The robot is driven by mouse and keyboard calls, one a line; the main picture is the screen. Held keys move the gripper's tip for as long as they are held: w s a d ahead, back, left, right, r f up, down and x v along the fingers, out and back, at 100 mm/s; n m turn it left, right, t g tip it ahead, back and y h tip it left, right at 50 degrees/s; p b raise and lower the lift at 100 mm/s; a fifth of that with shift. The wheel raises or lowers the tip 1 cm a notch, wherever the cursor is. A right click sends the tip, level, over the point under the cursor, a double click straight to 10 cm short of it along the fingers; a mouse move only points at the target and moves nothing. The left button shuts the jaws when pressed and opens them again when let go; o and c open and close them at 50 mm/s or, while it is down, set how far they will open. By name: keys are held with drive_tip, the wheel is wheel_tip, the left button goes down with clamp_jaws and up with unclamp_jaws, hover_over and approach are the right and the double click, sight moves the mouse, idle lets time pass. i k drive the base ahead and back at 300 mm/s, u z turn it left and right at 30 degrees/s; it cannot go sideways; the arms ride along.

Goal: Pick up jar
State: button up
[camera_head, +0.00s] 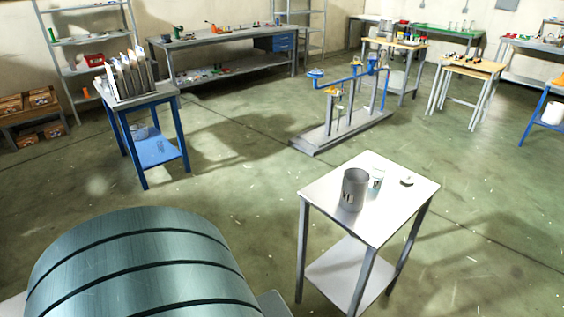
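A small light-topped metal table (330,195) stands at the lower right. On it is a grey metal-looking cylindrical container (354,190), upright, with dark marks on its front. Just right of and behind it stands a smaller clear glass vessel (377,181), which looks like a jar and is partly hidden by the grey container. A small flat pale piece with a dark mark (407,180), perhaps a lid, lies to the right on the same top. My gripper is not in view.
A blue-legged stand (158,148) with upright racks is at the left. A grey platform with blue pipework (350,128) stands behind the small table. Workbenches (225,42) and shelves (88,40) line the back. Open green floor (230,190) surrounds the small table.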

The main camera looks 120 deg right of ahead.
sight(378, 173)
drive_tip(key=z, duration=4.45)
drive_tip(key=k, duration=0.65)
drive_tip(key=u, duration=1.05)
drive_tip(key=i, duration=1.15)
drive_tip(key=u, duration=0.2)
